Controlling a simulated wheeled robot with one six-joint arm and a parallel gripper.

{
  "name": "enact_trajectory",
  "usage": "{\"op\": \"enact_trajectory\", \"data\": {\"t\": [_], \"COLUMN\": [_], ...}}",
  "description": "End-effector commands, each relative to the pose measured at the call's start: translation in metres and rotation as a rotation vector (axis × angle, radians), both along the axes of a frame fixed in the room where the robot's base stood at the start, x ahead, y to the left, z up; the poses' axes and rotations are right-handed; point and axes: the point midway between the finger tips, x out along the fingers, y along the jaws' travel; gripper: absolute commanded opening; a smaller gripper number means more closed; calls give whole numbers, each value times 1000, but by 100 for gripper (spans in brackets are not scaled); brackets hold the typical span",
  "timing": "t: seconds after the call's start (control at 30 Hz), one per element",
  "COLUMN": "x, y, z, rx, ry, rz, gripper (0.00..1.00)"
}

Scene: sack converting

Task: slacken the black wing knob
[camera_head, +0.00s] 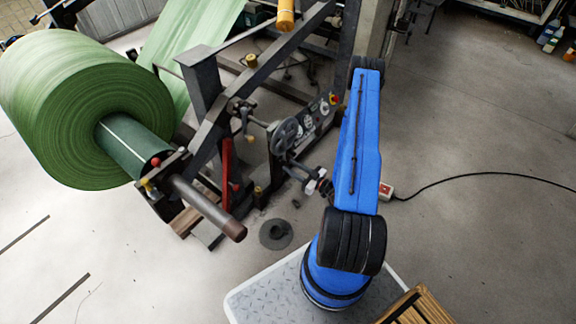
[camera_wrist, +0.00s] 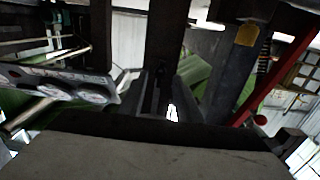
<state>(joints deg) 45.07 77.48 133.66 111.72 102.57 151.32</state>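I cannot make out the black wing knob for certain in either view. In the head view my blue arm stands in front of the right end of the machine and covers part of it. My gripper does not show clearly there. In the wrist view, dark narrow upright shapes at the middle may be my gripper (camera_wrist: 157,92); I cannot tell whether it is open or shut, or whether it touches anything. A panel with round dials (camera_wrist: 82,92) is at left in the wrist view, and a red lever (camera_wrist: 272,80) is at right.
A large green roll (camera_head: 75,100) sits on a shaft (camera_head: 208,208) that juts out toward the front. A grey handwheel (camera_head: 286,136) and the red lever (camera_head: 227,170) are on the dark frame. A black cable (camera_head: 480,175) lies on the floor at right, which is otherwise largely clear.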

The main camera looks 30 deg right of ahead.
Motion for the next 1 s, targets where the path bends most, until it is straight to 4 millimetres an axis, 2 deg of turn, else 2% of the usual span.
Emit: {"op": "enact_trajectory", "data": {"t": [0.23, 0.63, 0.67, 0.77, 0.8, 1.0], "x": [18, 22, 22, 22, 22, 22], "y": [7, 8, 8, 8, 8, 8], "z": [0, 0, 0, 0, 0, 0], "rx": [-1, 0, 0, 0, 0, -5], "ry": [0, -1, 0, 0, 0, -2], "rz": [0, -1, -1, -1, -1, -1], "gripper": [31, 31, 26, 2, 0, 0]}}
